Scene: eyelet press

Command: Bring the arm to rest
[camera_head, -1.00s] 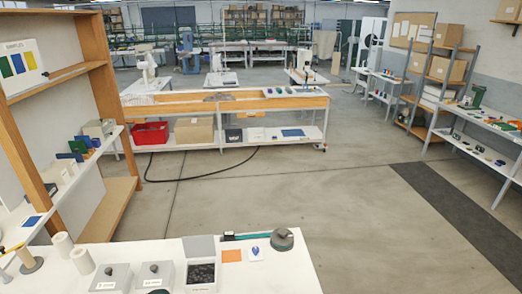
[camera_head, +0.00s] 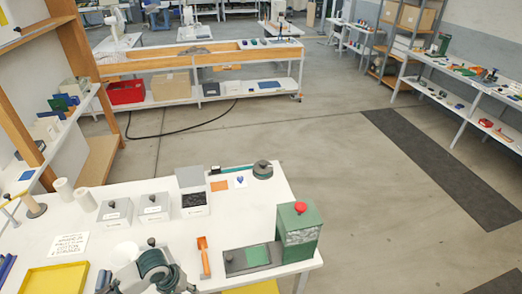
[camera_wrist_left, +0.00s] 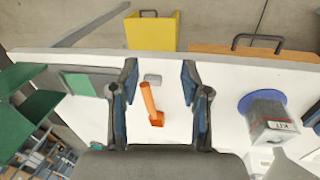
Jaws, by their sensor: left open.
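My left gripper (camera_wrist_left: 157,82) is open in the left wrist view, its two dark fingers spread apart with nothing held between them. An orange-handled scoop (camera_wrist_left: 150,105) lies on the white table beyond the fingers and shows in the gap. In the head view the scoop (camera_head: 203,258) lies beside the green press. Dark parts of my left arm show at the bottom edge of the head view; its fingers are hard to make out there. My right gripper is not in view.
The green press (camera_head: 297,232) with a red knob stands at the table's right edge. Lidded grey boxes (camera_head: 154,207), a black-filled bin (camera_head: 195,200) and a yellow tray (camera_head: 55,278) are on the white table (camera_head: 240,210). A kit container (camera_wrist_left: 270,120) shows in the left wrist view.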

